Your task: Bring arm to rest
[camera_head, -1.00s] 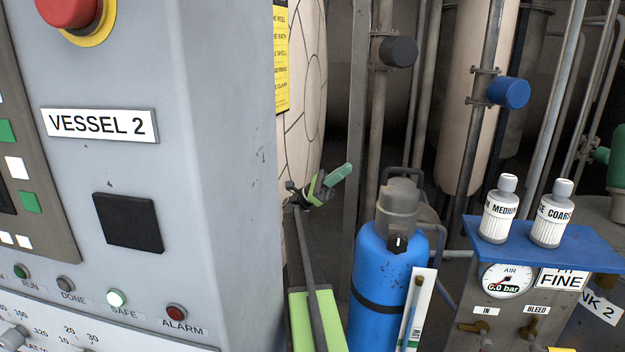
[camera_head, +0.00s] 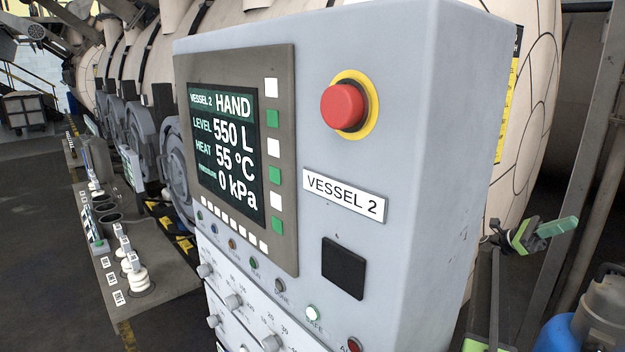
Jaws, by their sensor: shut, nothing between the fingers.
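My gripper (camera_head: 558,227) shows at the right edge of the head view, beside the right side of the grey control cabinet (camera_head: 420,150). Its teal-green fingers are shut together and point right and slightly up, with nothing seen in them. Behind the fingers is a dark and lime-green wrist. My grey arm link runs down from there to a lime-green part at the bottom edge. The cabinet hides whatever lies to the left of the arm.
The cabinet has a red stop button (camera_head: 343,106), a screen (camera_head: 226,145) reading HAND and a VESSEL 2 label (camera_head: 345,195). A blue cylinder (camera_head: 560,335) stands at lower right. A low bench (camera_head: 150,285) and open dark floor (camera_head: 35,230) lie at left.

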